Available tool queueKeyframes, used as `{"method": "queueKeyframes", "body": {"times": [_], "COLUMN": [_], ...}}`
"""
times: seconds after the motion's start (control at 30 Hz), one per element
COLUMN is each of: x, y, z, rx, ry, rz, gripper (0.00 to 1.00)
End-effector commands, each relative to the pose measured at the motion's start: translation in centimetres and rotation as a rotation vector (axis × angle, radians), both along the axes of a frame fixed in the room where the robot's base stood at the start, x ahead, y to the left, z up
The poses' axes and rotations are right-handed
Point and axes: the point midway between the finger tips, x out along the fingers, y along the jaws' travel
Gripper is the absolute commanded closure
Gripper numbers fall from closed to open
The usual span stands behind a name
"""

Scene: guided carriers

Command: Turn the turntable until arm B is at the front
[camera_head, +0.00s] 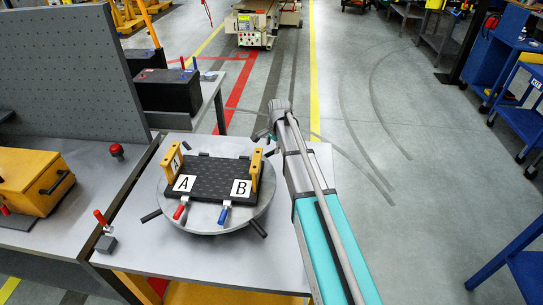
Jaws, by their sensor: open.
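The turntable (206,221) is a round grey disc on a workbench, with dark bars sticking out around its rim. A black ribbed plate (212,175) lies on it between two yellow posts. A white label A (185,183) is at the plate's front left and a white label B (241,188) at its front right. A red-handled clamp (180,209) is below A and a blue-handled clamp (224,212) below B. My gripper (263,135) is open beyond the turntable's back right rim, partly hidden by my arm. I cannot tell whether it touches a bar.
A red button (117,150) and a small red-handled lever (101,219) are left of the turntable. A yellow box (35,185) sits on the left bench before a grey pegboard (65,70). A black case (168,90) stands behind.

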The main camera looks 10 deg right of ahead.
Motion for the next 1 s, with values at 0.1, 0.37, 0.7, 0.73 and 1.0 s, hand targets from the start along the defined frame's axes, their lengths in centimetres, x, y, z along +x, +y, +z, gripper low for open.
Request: {"method": "queueKeyframes", "body": {"times": [0.1, 0.37, 0.7, 0.73, 1.0], "x": [0.2, 0.5, 0.6, 0.6, 0.6], "y": [0.1, 0.3, 0.4, 0.4, 0.4], "z": [-1.3, -2.7, -3.1, -3.1, -3.1], "rx": [0.000, 0.000, 0.000, 0.000, 0.000], "ry": [0.000, 0.000, 0.000, 0.000, 0.000], "rz": [0.000, 0.001, 0.001, 0.001, 0.001], "gripper": [0.38, 0.38, 0.38, 0.38, 0.58]}}
